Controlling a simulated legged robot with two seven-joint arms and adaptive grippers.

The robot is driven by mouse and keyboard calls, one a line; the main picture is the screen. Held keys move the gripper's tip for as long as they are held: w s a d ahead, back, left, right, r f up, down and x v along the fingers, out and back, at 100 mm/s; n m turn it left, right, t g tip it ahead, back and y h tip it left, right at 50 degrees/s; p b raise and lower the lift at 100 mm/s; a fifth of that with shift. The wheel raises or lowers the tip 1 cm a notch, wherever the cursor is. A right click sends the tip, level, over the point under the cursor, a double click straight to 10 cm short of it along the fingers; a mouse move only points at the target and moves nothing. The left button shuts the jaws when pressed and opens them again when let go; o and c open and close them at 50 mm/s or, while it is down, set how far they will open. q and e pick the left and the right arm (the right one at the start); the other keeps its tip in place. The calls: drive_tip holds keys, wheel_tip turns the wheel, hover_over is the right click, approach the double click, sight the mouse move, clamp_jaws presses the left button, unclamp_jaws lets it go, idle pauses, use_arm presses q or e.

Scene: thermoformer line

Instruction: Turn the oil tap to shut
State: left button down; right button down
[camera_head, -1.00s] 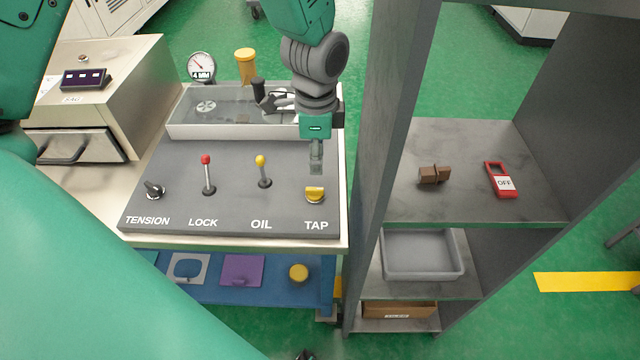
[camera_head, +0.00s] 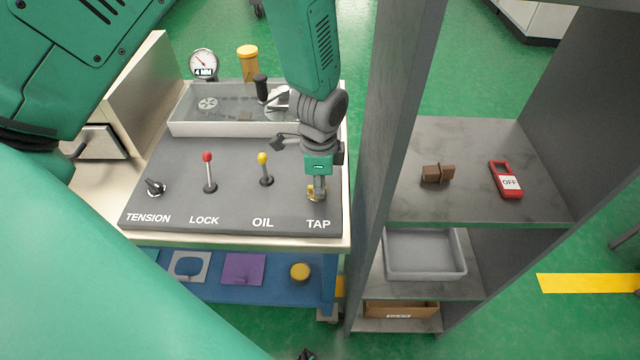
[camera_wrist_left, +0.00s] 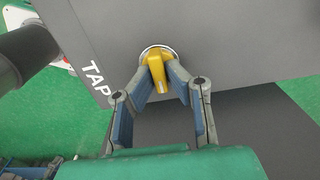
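The oil tap is a yellow knob (camera_head: 311,193) above the TAP label on the grey panel. In the left wrist view the yellow knob (camera_wrist_left: 166,68) sits on a pale round base. My left gripper (camera_head: 317,194) is over the knob and partly hides it. In the left wrist view the left gripper (camera_wrist_left: 163,80) has its fingers spread on either side of the knob. I cannot tell whether the fingertips touch it. My right gripper is not seen in either view.
The panel (camera_head: 235,218) also holds a black TENSION knob (camera_head: 155,187), a red-topped LOCK lever (camera_head: 209,172) and a yellow-topped OIL lever (camera_head: 264,168) left of the tap. A dark shelf unit (camera_head: 375,180) stands close on the right.

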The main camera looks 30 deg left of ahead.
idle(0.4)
use_arm(q)
drive_tip(key=n+p, duration=0.2)
drive_tip(key=n, duration=0.1)
drive_tip(key=shift+w+a+r+n+p, duration=0.1)
drive_tip(key=shift+n+p, duration=0.2)
drive_tip(key=shift+n, duration=0.1)
drive_tip(key=n+p, duration=0.2)
drive_tip(key=n, duration=0.2)
drive_tip(key=shift+w+a+n, duration=0.1)
drive_tip(key=shift+n, duration=0.2)
drive_tip(key=n+p, duration=0.1)
drive_tip(key=n, duration=0.3)
drive_tip(key=shift+p, duration=0.3)
drive_tip(key=shift+a+n+p, duration=0.15)
drive_tip(key=shift+n+p, duration=0.5)
drive_tip(key=shift+n, duration=2.05)
drive_tip(key=c, duration=1.6)
unclamp_jaws()
